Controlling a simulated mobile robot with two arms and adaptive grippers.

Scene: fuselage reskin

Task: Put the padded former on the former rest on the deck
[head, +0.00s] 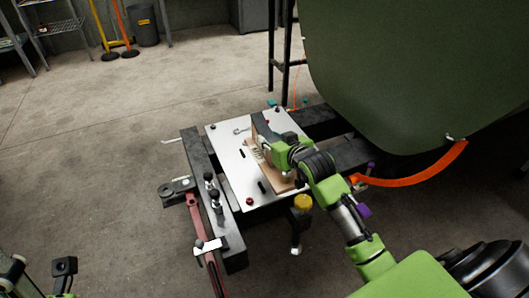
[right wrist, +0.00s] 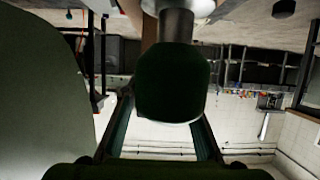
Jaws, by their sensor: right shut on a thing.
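In the right wrist view a dark green rounded block (right wrist: 172,82) with a grey metal neck sits between the fingers of my right gripper (right wrist: 165,115); I take it for part of the padded former. In the head view my right gripper (head: 278,152) is over the white deck plate, shut. A dark upright piece with a tan edge (head: 261,128) shows just beyond it. A tan wooden piece (head: 279,181), perhaps the former rest, lies on the plate below, partly hidden by my arm. My left gripper (head: 65,267) is at the lower left edge, its jaws unclear.
A large green fuselage panel (head: 410,70) stands at the right, with an orange strap (head: 420,176) below.

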